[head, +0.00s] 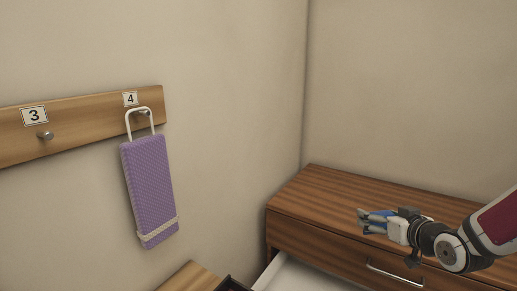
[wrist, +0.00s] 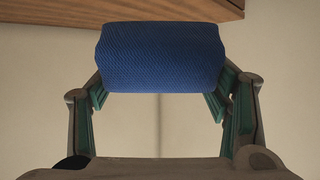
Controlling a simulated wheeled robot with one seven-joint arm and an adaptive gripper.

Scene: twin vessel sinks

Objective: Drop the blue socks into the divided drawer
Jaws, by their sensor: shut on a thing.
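The blue socks (wrist: 160,57), a rolled knitted bundle, sit between the two fingers of my gripper (wrist: 160,95) in the wrist view. In the head view, my gripper (head: 375,222) is shut on the socks, with a little blue (head: 378,213) showing between the fingers. It is at the right, in front of the wooden dresser. An open drawer (head: 300,277) with a pale inside shows at the bottom edge, left of and below my gripper. Most of it is cut off, and no dividers are visible.
The wooden dresser (head: 330,190) stands in the corner, with a metal handle (head: 395,274) on its front. A purple towel (head: 150,190) hangs from hook 4 on the wall rail (head: 80,123). A dark-edged box (head: 232,284) and a wooden surface (head: 190,277) are at the bottom.

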